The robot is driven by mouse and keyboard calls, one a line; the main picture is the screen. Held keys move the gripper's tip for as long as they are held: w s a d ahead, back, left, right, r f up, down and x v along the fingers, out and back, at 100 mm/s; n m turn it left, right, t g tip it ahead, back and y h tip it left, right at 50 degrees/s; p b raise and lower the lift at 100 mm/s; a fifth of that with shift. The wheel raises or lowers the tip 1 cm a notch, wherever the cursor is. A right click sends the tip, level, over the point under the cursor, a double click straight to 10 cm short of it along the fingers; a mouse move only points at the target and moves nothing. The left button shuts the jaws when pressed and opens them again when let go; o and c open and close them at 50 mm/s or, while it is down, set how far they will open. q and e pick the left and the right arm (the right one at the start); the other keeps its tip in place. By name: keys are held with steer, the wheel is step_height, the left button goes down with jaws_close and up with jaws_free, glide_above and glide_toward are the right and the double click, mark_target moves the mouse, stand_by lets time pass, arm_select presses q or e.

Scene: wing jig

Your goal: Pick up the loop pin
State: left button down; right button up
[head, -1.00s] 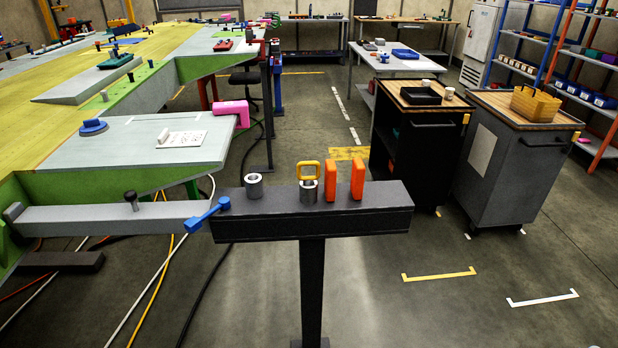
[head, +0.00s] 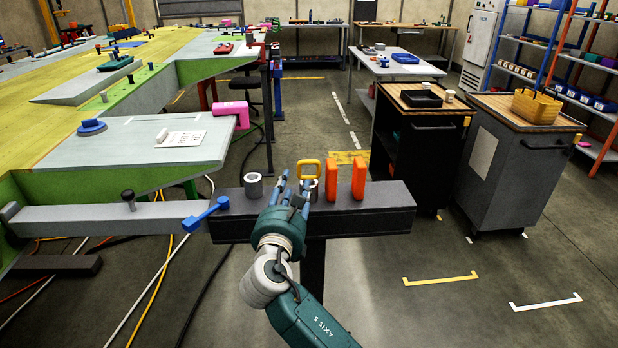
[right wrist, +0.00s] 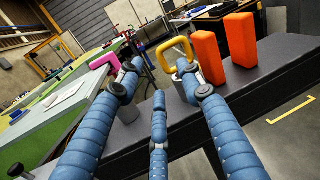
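The loop pin is a yellow squared ring (head: 310,161) standing upright over a grey metal bushing (head: 314,188) on the dark beam. My right gripper (head: 295,184) has blue fingers and is in front of the beam, just left of and nearer than the loop pin. Its fingers are spread, with nothing held between them. In the right wrist view the yellow loop (right wrist: 176,42) is beyond the fingertips, near the right finger, which partly hides the bushing. Contact cannot be told. My left gripper is out of view.
Two orange blocks (head: 345,179) stand upright right of the loop pin. An empty grey bushing (head: 253,185) stands to its left. A blue handled piece (head: 205,214) lies at the beam's left end. The beam's right end (head: 390,195) is clear.

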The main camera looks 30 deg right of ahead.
mark_target(298, 170)
steer(key=x, duration=0.4)
steer(key=shift+w, duration=0.2)
steer(key=shift+f+p+x, duration=0.15)
steer(key=shift+p+x, duration=0.1)
steer(key=shift+x, duration=0.8)
steer(key=shift+f+p+x, duration=0.2)
steer(key=shift+p+x, duration=0.05)
steer(key=shift+x, duration=0.75)
steer(key=shift+f+p+x, duration=0.15)
steer(key=shift+p+x, duration=0.1)
steer(key=shift+x, duration=0.8)
steer(key=shift+a, duration=0.1)
steer(key=shift+c, duration=0.5)
jaws_close()
